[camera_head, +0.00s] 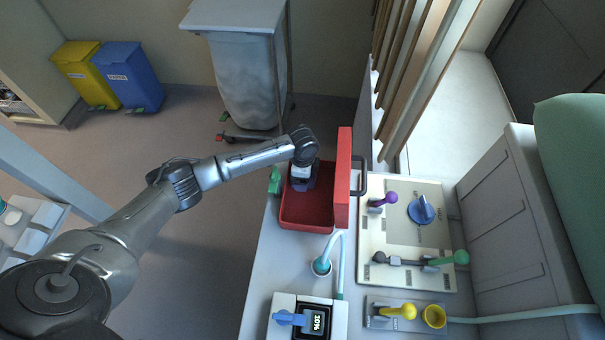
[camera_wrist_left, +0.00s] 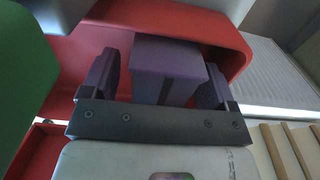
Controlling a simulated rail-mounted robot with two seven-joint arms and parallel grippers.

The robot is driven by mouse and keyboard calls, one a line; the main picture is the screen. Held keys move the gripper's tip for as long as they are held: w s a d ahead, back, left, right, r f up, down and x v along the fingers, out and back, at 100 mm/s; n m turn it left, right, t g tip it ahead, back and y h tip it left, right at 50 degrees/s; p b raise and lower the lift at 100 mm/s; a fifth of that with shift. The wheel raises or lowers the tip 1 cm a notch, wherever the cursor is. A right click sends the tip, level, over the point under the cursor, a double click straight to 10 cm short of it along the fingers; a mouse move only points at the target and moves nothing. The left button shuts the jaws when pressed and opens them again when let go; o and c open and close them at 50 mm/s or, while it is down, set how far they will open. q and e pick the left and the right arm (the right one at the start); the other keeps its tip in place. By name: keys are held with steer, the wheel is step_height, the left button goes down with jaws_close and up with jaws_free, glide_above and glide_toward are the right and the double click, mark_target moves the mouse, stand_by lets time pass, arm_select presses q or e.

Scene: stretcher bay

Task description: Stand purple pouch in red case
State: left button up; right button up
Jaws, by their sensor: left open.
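The red case (camera_head: 307,222) stands open on the counter in the head view, its lid (camera_head: 343,185) raised on the right side. My left gripper (camera_head: 301,184) reaches down into the far part of the case. In the left wrist view the purple pouch (camera_wrist_left: 168,68) stands between the two fingers of the left gripper (camera_wrist_left: 160,85), inside the red walls of the case (camera_wrist_left: 205,20). The fingers are apart, with a gap visible on the pouch's left side. In the head view the gripper hides the pouch. My right gripper is not in view.
A green item (camera_head: 274,181) sits beside the case's left wall. A panel (camera_head: 405,225) with purple, blue and green fittings lies right of the case. Wooden slats (camera_head: 415,70) rise behind.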

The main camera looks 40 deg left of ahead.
arm_select(q)
step_height(320, 180, up, 12)
steer(key=shift+r+p, duration=0.15)
steer(key=shift+p, duration=0.2)
